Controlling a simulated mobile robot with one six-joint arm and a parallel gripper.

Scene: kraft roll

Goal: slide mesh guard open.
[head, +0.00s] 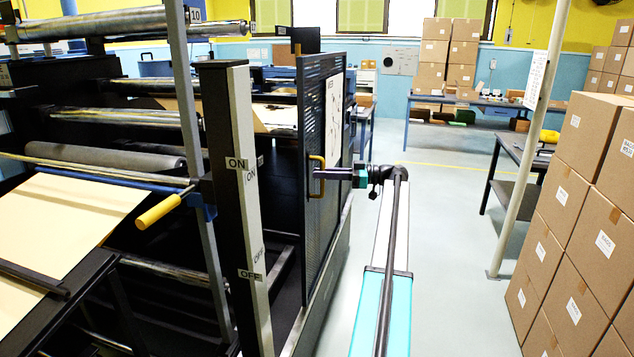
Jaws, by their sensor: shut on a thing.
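The mesh guard (318,222) is a dark upright perforated panel in the middle of the head view, at the right end of the machine. My gripper (320,174) reaches in from the right and is shut on this handle. Its fingers hide the middle of the handle. A white printed sheet (335,115) is on the guard's right face. How far the guard stands along its track cannot be told from this view.
A post (238,210) with ON and OFF labels stands left of the guard. The machine's rollers (150,118) and paper fill the left. Stacked cartons (570,215) and a pale pole (530,150) stand at right. The floor (450,230) between is clear.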

